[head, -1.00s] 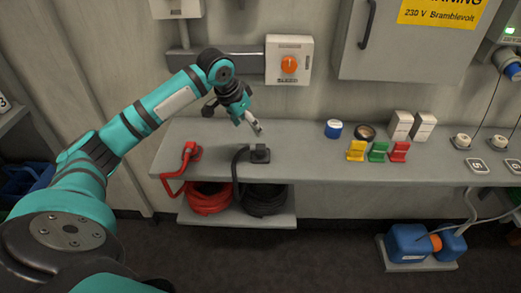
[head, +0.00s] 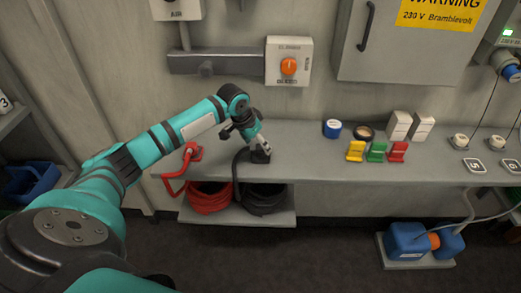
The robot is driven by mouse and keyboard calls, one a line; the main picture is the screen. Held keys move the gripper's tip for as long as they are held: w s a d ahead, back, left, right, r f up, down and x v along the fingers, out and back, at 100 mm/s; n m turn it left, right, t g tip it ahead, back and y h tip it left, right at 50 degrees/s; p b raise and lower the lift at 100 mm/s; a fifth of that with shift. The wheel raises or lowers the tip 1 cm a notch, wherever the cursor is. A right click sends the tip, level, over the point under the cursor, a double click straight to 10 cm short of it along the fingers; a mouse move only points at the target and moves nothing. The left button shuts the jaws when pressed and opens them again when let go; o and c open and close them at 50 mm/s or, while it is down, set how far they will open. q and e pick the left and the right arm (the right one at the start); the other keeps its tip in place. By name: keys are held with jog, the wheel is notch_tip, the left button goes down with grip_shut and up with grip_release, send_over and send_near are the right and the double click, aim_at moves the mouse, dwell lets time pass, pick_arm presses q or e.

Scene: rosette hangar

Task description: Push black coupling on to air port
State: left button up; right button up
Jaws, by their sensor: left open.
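The black coupling (head: 261,156) sits in its holder on the left part of the grey bench, with a black hose running from it over the front edge. My left gripper (head: 264,147) points down at the coupling, its fingers at the coupling's top. The gripper is open; whether the fingers touch the coupling is too small to tell. A box marked AIR (head: 177,10) is on the wall at the upper left. A round stub (head: 206,68) shows on the grey wall bar below it; I cannot tell if it is the air port. My right gripper is not in view.
A red coupling (head: 192,151) stands left of the black one. Coiled red (head: 209,198) and black (head: 264,199) hoses lie on the lower shelf. A box with an orange knob (head: 289,66) is on the wall. Yellow, green and red blocks (head: 377,151) stand further right.

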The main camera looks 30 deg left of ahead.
aim_at(260, 147)
pick_arm(q)
jog(key=x, duration=0.3)
jog(key=shift+w+f, duration=0.15)
jog(key=shift+f, duration=0.05)
jog(key=c, duration=1.2)
jog(key=shift+a+r, duration=0.1)
jog(key=shift+r, duration=0.55)
notch_tip(260, 147, up, 2)
jog(key=shift+r+b, duration=0.25)
jog(key=shift+b, duration=0.2)
jog(key=s+d, duration=0.3)
jog(key=s, duration=0.1)
jog(key=s+d+r+b, duration=0.1)
jog(key=s+d, duration=0.2)
jog(key=s, duration=0.1)
jog(key=s+d+b, duration=0.1)
jog(key=s+d, duration=0.2)
jog(key=s, duration=0.2)
jog(key=shift+d+r, duration=0.15)
jog(key=shift+d, duration=0.2)
